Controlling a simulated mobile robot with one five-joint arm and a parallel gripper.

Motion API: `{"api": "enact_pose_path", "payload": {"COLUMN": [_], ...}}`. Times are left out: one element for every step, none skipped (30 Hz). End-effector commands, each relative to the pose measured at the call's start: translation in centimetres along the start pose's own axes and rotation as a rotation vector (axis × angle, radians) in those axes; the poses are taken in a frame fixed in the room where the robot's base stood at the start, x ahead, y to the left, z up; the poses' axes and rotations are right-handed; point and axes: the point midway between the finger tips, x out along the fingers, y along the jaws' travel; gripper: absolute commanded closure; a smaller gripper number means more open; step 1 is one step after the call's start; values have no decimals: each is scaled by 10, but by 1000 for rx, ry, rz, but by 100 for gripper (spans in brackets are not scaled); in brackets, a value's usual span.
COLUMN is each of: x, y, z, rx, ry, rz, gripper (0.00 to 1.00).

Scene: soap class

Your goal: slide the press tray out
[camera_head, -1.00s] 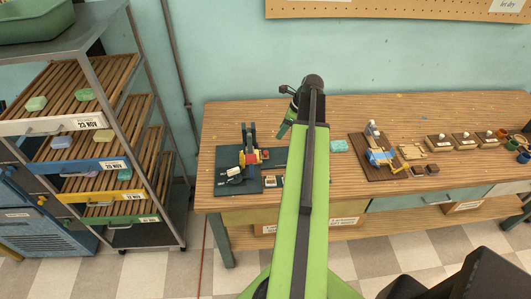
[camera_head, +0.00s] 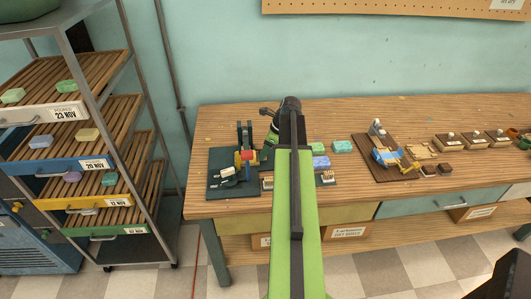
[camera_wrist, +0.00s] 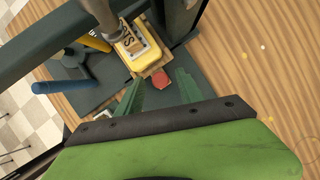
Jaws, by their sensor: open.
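The press (camera_head: 246,158) stands on a dark green base at the left of the bench, with a red and yellow part in it. In the wrist view, a yellow block with dark lettering (camera_wrist: 144,54) sits under the press's ram, on a light wooden tray (camera_wrist: 154,68). A small red knob-like piece (camera_wrist: 161,79) is at the tray's near edge. My gripper (camera_wrist: 160,92) is open, its two green fingers apart, with the red piece just beyond and between the tips in the picture. I cannot tell whether they touch it. My gripper (camera_head: 270,135) is partly hidden in the head view.
A blue bar (camera_wrist: 60,87) and a yellow bar (camera_wrist: 95,43) stick out left of the tray. A dark press upright (camera_wrist: 178,18) stands close on the right. Soap blocks (camera_head: 342,146) and a wooden board with tools (camera_head: 385,155) lie further right. A soap rack (camera_head: 85,150) stands left.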

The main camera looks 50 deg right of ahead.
Motion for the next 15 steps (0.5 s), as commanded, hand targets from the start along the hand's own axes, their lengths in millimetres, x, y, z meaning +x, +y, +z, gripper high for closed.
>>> {"api": "enact_pose_path", "payload": {"x": [0, 0, 0, 0, 0, 0, 0, 0, 0, 0, 0, 0, 0, 0, 0], "y": [0, 0, 0, 0, 0, 0, 0, 0, 0, 0, 0, 0, 0, 0, 0], "z": [0, 0, 0, 0, 0, 0, 0, 0, 0, 0, 0, 1, 1, 1, 1], "rx": [0, 0, 0, 0, 0, 0, 0, -1, -1, -1, -1, -1, -1, -1, -1], "ry": [0, 0, 0, 0, 0, 0, 0, 0, 0, 0, 0, 0, 0, 0, 0], "rz": [0, 0, 0, 0, 0, 0, 0, 0, 0, 0, 0, 1, 1, 1, 1], "gripper": [56, 56, 59, 63, 66, 72, 76, 80, 85, 89, 93, 98, 100, 100, 100]}}
